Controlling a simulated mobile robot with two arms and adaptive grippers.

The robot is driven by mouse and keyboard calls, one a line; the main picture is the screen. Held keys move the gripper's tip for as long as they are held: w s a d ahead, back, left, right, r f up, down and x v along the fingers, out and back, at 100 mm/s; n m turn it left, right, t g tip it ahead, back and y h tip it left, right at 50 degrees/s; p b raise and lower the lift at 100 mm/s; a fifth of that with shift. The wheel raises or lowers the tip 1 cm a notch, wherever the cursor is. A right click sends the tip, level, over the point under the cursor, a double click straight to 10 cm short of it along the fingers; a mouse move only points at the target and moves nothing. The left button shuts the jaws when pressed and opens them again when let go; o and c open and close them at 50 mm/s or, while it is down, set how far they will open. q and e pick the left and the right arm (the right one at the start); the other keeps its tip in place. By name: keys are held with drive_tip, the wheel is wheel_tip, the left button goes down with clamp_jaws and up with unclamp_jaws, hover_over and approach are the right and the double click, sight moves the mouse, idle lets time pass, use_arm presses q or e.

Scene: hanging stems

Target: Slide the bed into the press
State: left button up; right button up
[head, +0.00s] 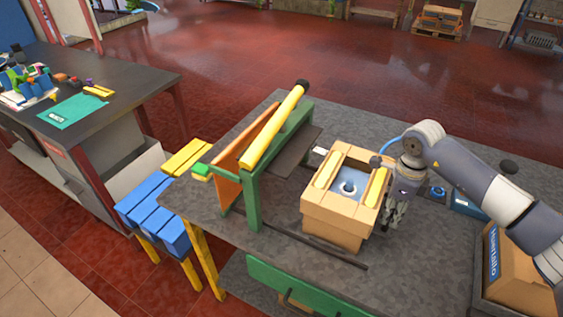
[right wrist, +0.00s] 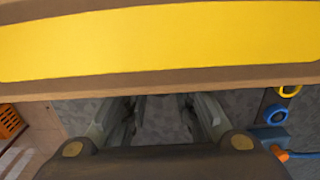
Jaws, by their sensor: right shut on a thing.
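The bed is a wooden block (head: 333,222) with yellow strips on top and a blue recess with a dark round part in the middle. It sits at the dark rails on the grey table. The press (head: 252,190) is a green frame with an orange slanted panel and a long yellow bar, left of the bed and apart from it. My right gripper (head: 393,215) is shut at the bed's right side. In the right wrist view the bed's yellow and brown edge (right wrist: 160,45) hides the fingertips, so the exact grip is hidden. My left gripper is out of view.
Dark rails (head: 315,247) run along the table below the bed. A cardboard box (head: 520,272) stands at the right edge. Blue and yellow stools (head: 150,205) stand left of the table. A dark bench (head: 105,115) holds a green mat.

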sight(337, 189)
drive_tip(key=shift+w+a+b, duration=0.2)
drive_tip(key=shift+w+a, duration=0.35)
drive_tip(key=shift+a, duration=0.35)
drive_tip(key=shift+w+a+b, duration=0.15)
drive_tip(key=shift+w+a, duration=0.35)
drive_tip(key=shift+a, duration=0.35)
drive_tip(key=shift+w+a+b, duration=0.25)
drive_tip(key=shift+w+a, duration=0.25)
drive_tip(key=shift+a, duration=0.3)
drive_tip(key=shift+w+a+b, duration=0.3)
drive_tip(key=shift+w+a, duration=0.15)
drive_tip(key=shift+a, duration=0.35)
drive_tip(key=shift+w+a+b, duration=0.25)
drive_tip(key=shift+w+a, duration=0.25)
drive_tip(key=shift+a, duration=0.3)
drive_tip(key=shift+w+a+b, duration=0.35)
drive_tip(key=shift+w+a, duration=0.1)
drive_tip(key=shift+a, duration=0.3)
drive_tip(key=shift+w+a+b, duration=0.35)
drive_tip(key=shift+w+a, duration=0.15)
drive_tip(key=shift+a, duration=0.3)
drive_tip(key=shift+w+a+b, duration=0.35)
drive_tip(key=shift+w+a, duration=0.1)
drive_tip(key=shift+a, duration=0.3)
